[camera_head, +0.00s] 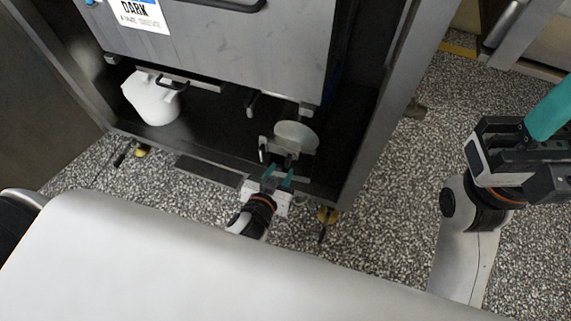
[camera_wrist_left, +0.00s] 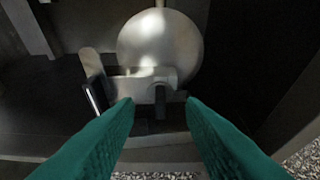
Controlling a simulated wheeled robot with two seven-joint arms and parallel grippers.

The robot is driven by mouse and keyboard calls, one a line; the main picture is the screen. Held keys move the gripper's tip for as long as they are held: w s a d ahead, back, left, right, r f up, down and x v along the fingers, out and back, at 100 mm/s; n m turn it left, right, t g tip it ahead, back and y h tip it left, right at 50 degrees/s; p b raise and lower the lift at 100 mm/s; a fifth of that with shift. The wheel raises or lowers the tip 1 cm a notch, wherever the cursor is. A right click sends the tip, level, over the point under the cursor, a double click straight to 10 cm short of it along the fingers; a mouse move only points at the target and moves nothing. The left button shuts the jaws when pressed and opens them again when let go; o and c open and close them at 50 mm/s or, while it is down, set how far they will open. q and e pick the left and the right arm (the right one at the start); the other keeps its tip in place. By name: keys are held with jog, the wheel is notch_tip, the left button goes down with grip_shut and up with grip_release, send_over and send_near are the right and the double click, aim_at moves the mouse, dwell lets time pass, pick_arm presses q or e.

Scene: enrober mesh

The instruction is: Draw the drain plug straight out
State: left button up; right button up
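Low in the dark cabinet is a round pale metal body (camera_head: 296,136), also in the left wrist view (camera_wrist_left: 160,45). In front of it is a metal fitting (camera_head: 284,147) with a round collar, also in the left wrist view (camera_wrist_left: 140,85), and a lever with a dark grip (camera_wrist_left: 92,97) on its left. A short dark piece (camera_wrist_left: 160,101) hangs below the collar; I cannot tell whether it is the drain plug. My left gripper (camera_head: 278,175) is open and empty, its teal fingers just short of the fitting and either side of that piece. My right gripper (camera_head: 550,112) is partly cut off at the right edge.
A white container (camera_head: 151,97) stands in the cabinet at left. A grey panel marked DARK (camera_head: 230,45) hangs above. Speckled floor is open at right.

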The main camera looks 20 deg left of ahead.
aim_at(287, 160)
pick_arm(q)
jog(key=b+x, duration=0.1)
jog(key=x, duration=0.4)
jog(key=shift+w+f+b, duration=0.15)
jog(key=shift+w+b, duration=0.15)
jog(key=shift+c, duration=0.4)
grip_shut()
jog(key=s, duration=0.6)
jog(key=shift+s+p, duration=0.2)
jog(key=shift+p, duration=0.2)
